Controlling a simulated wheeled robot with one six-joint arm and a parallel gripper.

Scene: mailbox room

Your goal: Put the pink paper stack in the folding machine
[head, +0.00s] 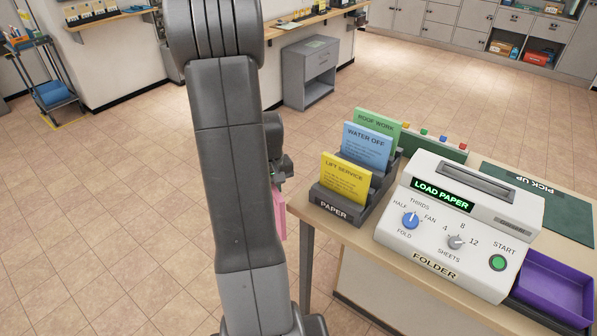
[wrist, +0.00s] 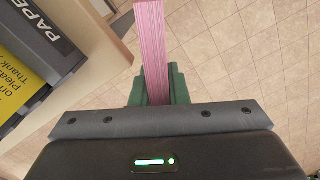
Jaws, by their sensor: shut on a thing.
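The pink paper stack (wrist: 152,50) is held on edge between the green fingers of my gripper (wrist: 158,85) in the wrist view. In the head view a strip of the pink stack (head: 279,214) shows beside my arm, left of the table's edge and off the table. My arm hides most of my gripper (head: 279,180) there. The white folding machine (head: 455,222), marked FOLDER, stands on the table to the right. Its display reads LOAD PAPER, and a dark slot (head: 475,183) lies in its top. Its fold knob (head: 410,220), sheets knob (head: 456,242) and green START button (head: 498,262) face front.
The dark PAPER rack (head: 333,207) holds yellow, blue and green stacks, between my gripper and the machine. A purple tray (head: 555,285) sits right of the machine. A green PICK UP mat (head: 540,205) lies behind it. Open floor is at left.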

